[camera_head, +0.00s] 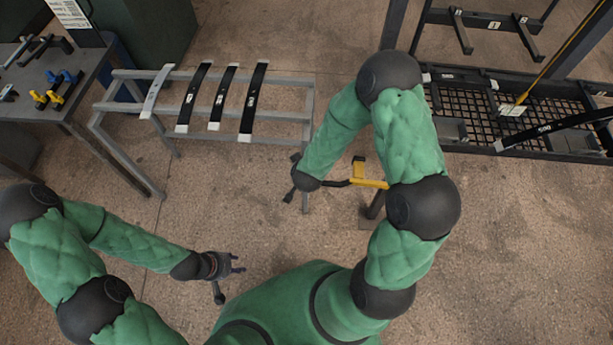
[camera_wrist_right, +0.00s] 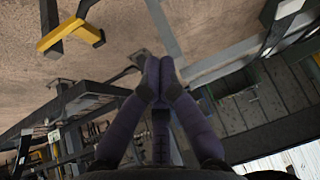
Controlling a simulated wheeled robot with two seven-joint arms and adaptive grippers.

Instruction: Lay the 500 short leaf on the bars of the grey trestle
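The grey trestle (camera_head: 112,105) stands at the upper left in the head view, with several leaves lying across its bars. A dark leaf (camera_head: 552,130) marked 500 lies across the black mesh rack at the right; its far end runs out of the picture. My left gripper (camera_head: 241,264) is open and empty above the floor, lower centre. My right gripper (camera_head: 290,197) is small and partly hidden in the head view, near the trestle's right end. In the right wrist view, the right gripper's fingertips (camera_wrist_right: 157,70) meet with nothing visible between them.
The black mesh rack (camera_head: 470,147) fills the upper right. A yellow bracket (camera_head: 370,183) on a dark post stands near my right forearm. A grey table (camera_head: 85,88) with clamps (camera_head: 56,90) is at the far left.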

